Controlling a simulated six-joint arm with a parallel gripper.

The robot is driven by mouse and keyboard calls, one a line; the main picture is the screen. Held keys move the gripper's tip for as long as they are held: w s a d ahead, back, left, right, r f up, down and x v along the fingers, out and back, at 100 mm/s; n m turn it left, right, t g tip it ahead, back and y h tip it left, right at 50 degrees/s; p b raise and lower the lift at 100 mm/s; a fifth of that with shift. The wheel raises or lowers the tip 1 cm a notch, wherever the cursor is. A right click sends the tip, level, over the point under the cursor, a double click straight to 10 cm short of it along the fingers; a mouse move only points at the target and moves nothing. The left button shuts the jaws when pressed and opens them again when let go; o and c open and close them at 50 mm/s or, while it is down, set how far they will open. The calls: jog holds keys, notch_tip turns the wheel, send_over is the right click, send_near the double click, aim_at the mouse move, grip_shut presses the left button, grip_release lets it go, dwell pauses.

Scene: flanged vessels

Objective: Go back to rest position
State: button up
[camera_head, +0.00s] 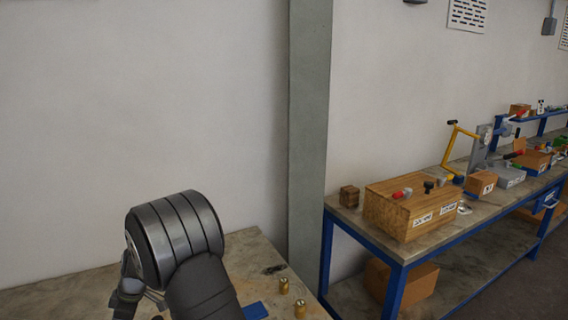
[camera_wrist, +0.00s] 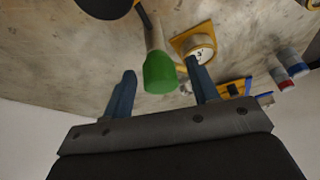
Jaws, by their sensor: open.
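In the wrist view, my gripper (camera_wrist: 161,68) is open, with its two blue-grey fingers spread apart. Nothing is clasped between them. A pale cylindrical object with a green end (camera_wrist: 158,73) shows in the gap between the fingers, and I cannot tell how far beyond them it lies. In the head view my dark arm rises at the bottom, left of centre, over the worktop (camera_head: 245,255). The gripper's fingers cannot be made out there.
Two brass cylinders (camera_head: 284,286) and a blue piece (camera_head: 255,311) are on the worktop right of my arm. Red-and-blue-grey cylinders (camera_wrist: 290,66) show in the wrist view. A grey pillar (camera_head: 309,140) stands behind. A blue-framed bench (camera_head: 345,219) with wooden boxes (camera_head: 410,207) is right.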

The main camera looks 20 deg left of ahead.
jog(key=m+t, duration=0.1)
jog(key=m, duration=0.3)
jog(key=shift+t+y, duration=0.4)
jog(key=shift+m+t, duration=0.5)
jog(key=shift+m, duration=1.1)
jog(key=shift+w+d+r, duration=0.1)
jog(key=shift+w+r, duration=0.05)
jog(key=shift+r, duration=0.2)
jog(key=w+d+r+n+g+h, duration=0.1)
jog(key=w+d+r+n+g, duration=0.1)
jog(key=r+n, duration=0.45)
jog(key=w+d+r+n+g, duration=0.1)
jog(key=w+d+r+n, duration=0.15)
jog(key=r, duration=0.65)
jog(key=x, duration=1.7)
jog(key=shift+s+d+f, duration=0.25)
jog(key=shift+s, duration=0.15)
